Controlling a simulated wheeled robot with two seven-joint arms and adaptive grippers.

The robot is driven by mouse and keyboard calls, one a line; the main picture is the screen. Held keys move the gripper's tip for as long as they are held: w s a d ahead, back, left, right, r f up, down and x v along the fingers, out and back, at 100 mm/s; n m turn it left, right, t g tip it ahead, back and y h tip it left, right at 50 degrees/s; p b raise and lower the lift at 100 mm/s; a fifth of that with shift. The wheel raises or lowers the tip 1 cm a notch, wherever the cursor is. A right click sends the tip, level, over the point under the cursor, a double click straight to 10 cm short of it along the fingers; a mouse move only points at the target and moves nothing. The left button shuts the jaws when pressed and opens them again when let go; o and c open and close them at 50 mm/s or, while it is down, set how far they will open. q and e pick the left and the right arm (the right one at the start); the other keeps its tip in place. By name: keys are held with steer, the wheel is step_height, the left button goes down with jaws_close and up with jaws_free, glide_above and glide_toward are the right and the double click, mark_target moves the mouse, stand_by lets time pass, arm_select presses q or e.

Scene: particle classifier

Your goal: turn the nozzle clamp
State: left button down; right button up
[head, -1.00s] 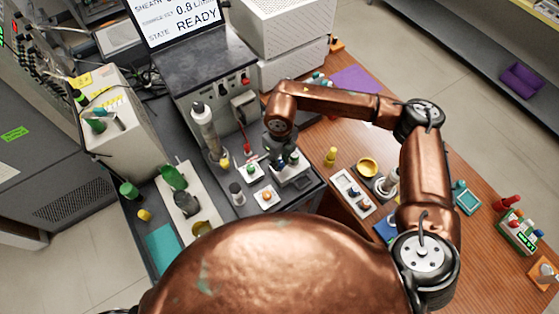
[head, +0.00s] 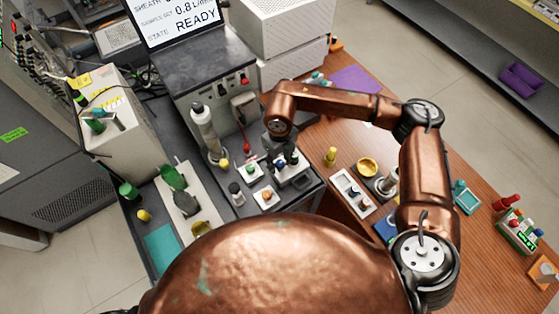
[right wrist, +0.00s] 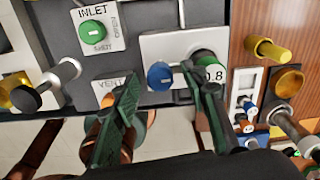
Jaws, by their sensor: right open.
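My right gripper (right wrist: 162,84) is open, with its two dark green fingers spread on either side of a blue round knob (right wrist: 160,75) in the right wrist view. I cannot tell whether either finger touches it. No label naming the nozzle clamp can be read. In the head view my right gripper (head: 282,155) is over the white plate (head: 293,180) at the black bench's right edge and partly hides the knobs. My left gripper is not in view.
A green INLET knob (right wrist: 92,38) stands on a white plate at left, with a black-ended rod (right wrist: 45,85) beyond it. A yellow peg (right wrist: 265,48) is on the wooden table at right.

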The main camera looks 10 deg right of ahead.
mark_target(280, 163)
steer(key=shift+r, duration=0.1)
step_height(280, 163, up, 12)
stand_by(0.5)
stand_by(0.5)
